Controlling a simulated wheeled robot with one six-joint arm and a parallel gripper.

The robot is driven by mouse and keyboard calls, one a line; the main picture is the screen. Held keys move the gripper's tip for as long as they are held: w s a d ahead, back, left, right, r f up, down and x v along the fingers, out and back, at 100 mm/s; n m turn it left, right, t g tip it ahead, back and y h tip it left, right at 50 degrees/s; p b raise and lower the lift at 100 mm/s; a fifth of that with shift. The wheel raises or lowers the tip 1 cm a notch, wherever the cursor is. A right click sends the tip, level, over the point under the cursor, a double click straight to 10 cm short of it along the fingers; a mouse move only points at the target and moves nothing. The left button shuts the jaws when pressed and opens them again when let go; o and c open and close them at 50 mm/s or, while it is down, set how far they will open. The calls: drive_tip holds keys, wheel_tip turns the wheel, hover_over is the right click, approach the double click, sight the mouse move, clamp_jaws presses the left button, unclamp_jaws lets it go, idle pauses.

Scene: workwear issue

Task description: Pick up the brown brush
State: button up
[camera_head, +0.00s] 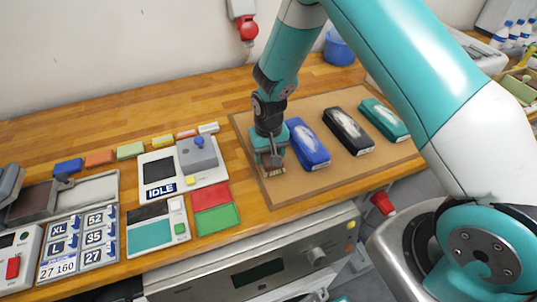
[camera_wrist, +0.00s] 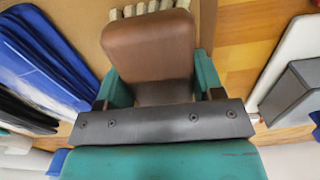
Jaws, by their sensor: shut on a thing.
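The brown brush (camera_wrist: 150,45) shows large in the wrist view, with a smooth brown top and pale bristle tufts at its far end. My gripper (camera_wrist: 158,88) has one teal finger on each side of it and is shut on it. In the head view my gripper (camera_head: 269,158) points down at the left part of the brown mat (camera_head: 318,184). There it hides most of the brush, and only a small end shows below the fingers. Whether the brush touches the mat is hard to tell.
Left of my gripper are a device marked IDLE (camera_head: 160,190) and red and green pads (camera_head: 212,207). A blue bucket (camera_head: 339,48) stands behind.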

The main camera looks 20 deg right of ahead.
wheel_tip(320, 180, up, 20)
drive_tip(key=b, duration=0.4)
drive_tip(key=shift+f, duration=0.1)
drive_tip(key=shift+o, duration=0.4)
